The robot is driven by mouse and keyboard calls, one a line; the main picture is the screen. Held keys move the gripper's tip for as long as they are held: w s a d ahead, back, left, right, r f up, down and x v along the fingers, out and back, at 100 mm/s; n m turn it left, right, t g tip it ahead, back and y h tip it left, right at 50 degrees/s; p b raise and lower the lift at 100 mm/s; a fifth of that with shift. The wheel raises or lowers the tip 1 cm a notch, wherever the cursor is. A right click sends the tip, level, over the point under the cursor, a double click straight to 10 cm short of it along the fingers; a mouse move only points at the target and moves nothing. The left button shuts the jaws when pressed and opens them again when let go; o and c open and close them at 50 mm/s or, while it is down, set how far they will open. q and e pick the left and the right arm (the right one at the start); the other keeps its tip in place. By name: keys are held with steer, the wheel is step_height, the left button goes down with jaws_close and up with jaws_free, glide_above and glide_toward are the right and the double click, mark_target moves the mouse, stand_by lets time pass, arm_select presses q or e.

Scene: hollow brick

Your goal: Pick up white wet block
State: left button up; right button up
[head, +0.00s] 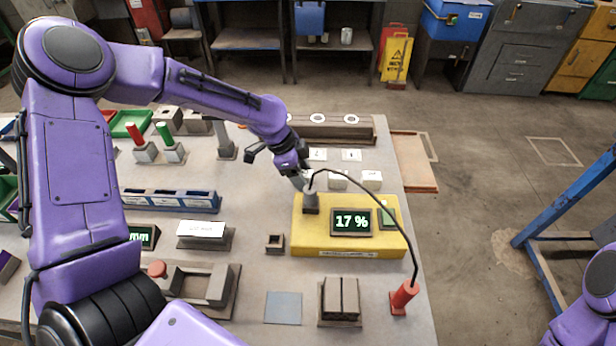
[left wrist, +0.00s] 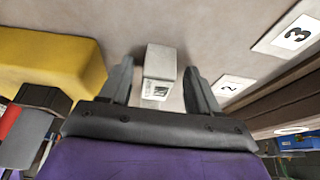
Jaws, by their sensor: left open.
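Two small white blocks sit side by side on the table beyond the yellow meter: a left white block (head: 338,180) and a right white block (head: 372,180). I cannot tell from their looks which is wet. My left gripper (head: 302,180) is open and low, just left of the left block. In the left wrist view one pale block (left wrist: 160,62) with a small dark-marked label shows between the two spread fingers, with gaps on both sides. The right gripper is out of frame; only part of my right arm shows at lower right.
The yellow meter (head: 345,240) reads 17 % and has a grey post (head: 311,200) near the gripper. A black cable arches to a red handle (head: 402,297). Numbered cards (head: 351,155) and a brown rail (head: 330,130) lie behind the blocks.

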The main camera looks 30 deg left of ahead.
arm_select(q)
steer(key=c, duration=1)
